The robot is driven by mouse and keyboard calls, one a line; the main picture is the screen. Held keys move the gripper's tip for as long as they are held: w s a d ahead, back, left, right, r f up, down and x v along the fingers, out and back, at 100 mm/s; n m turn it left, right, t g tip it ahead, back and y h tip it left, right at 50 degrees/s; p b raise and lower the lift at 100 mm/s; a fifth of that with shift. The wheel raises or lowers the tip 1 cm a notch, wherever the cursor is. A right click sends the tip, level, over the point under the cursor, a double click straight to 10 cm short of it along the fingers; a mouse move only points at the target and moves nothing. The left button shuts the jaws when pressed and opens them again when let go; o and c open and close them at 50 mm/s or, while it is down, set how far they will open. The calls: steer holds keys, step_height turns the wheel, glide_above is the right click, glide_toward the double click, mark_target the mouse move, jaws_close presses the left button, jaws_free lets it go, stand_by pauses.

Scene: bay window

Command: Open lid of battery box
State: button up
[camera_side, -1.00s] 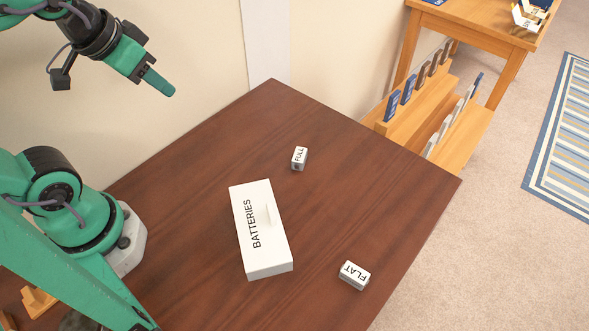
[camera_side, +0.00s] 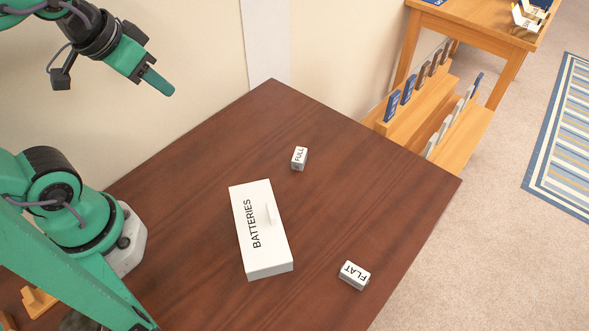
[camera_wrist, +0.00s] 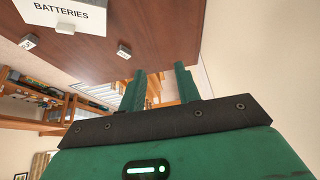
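The battery box (camera_side: 262,240) is a long white box lettered BATTERIES, lying on the brown table (camera_side: 330,210). Its lid is closed and carries a small upright white tab handle (camera_side: 270,213). In the wrist view the box (camera_wrist: 62,14) is at the top left, partly cut off by the frame, with the handle (camera_wrist: 66,28) at its lower edge. My gripper (camera_side: 160,84) is high in the air at the upper left, well away from the box. In the wrist view its two green fingers (camera_wrist: 157,72) are apart with nothing between them.
A small white block marked FULL (camera_side: 299,158) stands beyond the box, and one marked FLAT (camera_side: 354,275) lies to its right. A wall borders the table's far left edge. A wooden stepped rack (camera_side: 420,120) stands past the far right edge.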

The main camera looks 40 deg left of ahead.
steer(key=m, duration=0.1)
steer(key=m+g, duration=0.6)
steer(key=m, duration=1.8)
glide_above(271, 211)
step_height(271, 211, down, 12)
steer(key=shift+f, duration=3.9)
